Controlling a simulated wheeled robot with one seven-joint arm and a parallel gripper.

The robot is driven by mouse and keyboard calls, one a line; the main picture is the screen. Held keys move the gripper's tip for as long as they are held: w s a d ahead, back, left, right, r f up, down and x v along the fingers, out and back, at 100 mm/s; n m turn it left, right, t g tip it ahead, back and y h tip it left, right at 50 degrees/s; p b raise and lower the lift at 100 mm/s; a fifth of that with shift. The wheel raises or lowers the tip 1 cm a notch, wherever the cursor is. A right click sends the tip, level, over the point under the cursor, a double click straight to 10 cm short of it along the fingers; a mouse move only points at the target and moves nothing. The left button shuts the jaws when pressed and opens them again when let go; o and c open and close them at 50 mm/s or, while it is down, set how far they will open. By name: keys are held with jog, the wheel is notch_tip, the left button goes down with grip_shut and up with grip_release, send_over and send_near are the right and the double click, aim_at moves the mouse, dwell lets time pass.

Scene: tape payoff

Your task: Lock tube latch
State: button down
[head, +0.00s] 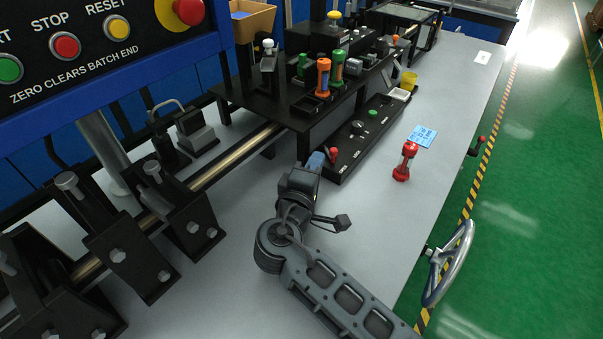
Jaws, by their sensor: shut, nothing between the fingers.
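My gripper (317,161) points away from me at the left front end of a low black control panel (372,138). Its fingers are shut and empty. A small red-knobbed lever (333,154) stands on the panel just right of the fingertips; I cannot tell whether they touch. White lettering beside the lever is too small to read surely. I cannot tell for certain which part is the tube latch.
A blue card (422,136) lies behind the red tube. A yellow cup (408,81) stands near the panel's far end. Black brackets on a metal rod (235,160) fill the left. A handwheel (449,264) sits at the table's right edge. The grey tabletop (355,250) right of my arm is clear.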

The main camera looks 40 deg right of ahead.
jog(key=shift+s+d, duration=0.2)
jog(key=shift+d, duration=0.6)
